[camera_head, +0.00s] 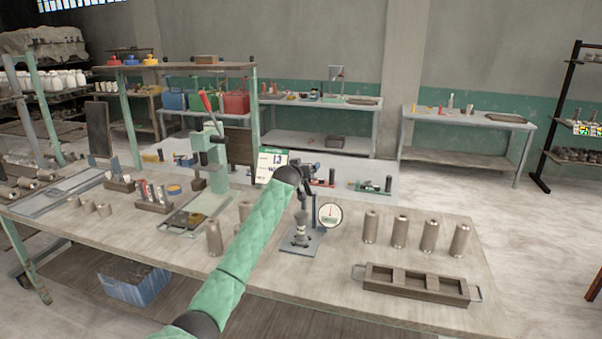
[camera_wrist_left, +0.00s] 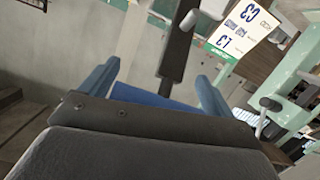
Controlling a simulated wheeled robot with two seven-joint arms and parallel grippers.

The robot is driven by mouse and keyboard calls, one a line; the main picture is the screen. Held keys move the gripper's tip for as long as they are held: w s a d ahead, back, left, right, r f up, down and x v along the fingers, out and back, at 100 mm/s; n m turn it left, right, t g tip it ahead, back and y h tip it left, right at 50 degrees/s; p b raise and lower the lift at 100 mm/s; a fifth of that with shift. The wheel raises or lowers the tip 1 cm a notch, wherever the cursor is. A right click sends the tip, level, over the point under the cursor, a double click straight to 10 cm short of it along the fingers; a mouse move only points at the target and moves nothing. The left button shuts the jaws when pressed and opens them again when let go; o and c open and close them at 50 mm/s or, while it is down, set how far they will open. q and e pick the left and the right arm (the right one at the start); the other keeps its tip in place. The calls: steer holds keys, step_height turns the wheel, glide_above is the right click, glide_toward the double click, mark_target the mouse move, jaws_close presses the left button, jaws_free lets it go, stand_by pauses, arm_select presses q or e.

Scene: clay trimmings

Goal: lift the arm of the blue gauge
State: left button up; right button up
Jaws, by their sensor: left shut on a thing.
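The blue gauge (camera_head: 318,226) stands on the wooden bench, with a blue post, a grey base plate and a round white dial (camera_head: 330,214) on its right. A metal piece (camera_head: 301,236) stands on its base. My left gripper (camera_head: 304,203) is at the upper left of the gauge, shut on what appears to be its arm. My own wrist partly hides the gauge top and the grip. In the left wrist view, a dark bar (camera_wrist_left: 176,52) rises beyond the gripper between two blue side pieces; the exact contact is unclear. My right gripper is not in view.
Several metal cylinders (camera_head: 400,231) stand right of the gauge, behind a wooden tray (camera_head: 415,284) with end handles. A green press (camera_head: 214,160) stands to the left. A numbered card (camera_head: 270,163) stands behind my wrist.

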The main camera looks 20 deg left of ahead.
arm_select(q)
steer(key=shift+w+f, duration=0.15)
steer(key=shift+w, duration=0.05)
steer(key=shift+f, duration=0.1)
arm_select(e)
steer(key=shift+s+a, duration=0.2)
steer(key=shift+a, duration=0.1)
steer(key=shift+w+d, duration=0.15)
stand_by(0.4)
